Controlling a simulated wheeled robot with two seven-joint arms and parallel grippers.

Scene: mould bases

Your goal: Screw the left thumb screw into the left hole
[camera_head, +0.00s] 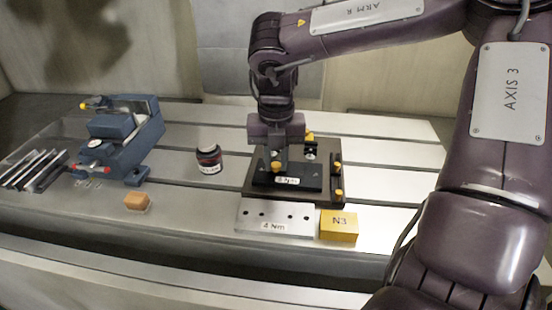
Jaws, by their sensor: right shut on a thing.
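My right gripper (277,166) points straight down over the left part of a black plate (308,184) and is shut on a small brass-coloured thumb screw (277,167). The fingers mostly hide the screw. The black plate carries a white Nm label and lies on a dark mould base (253,192). The left hole is hidden under the gripper, and I cannot tell how deep the screw sits. Other brass-coloured knobs show on the base's right side, one at the upper right edge (337,168) and one lower (338,191). My left gripper is out of view.
A silver plate (250,223) with several holes lies in front of the base, beside a yellow N3 block (339,227). A dark jar (208,158), an orange block (138,201), a blue vise (118,145) and several tools (32,168) stand left on the slotted table (180,215).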

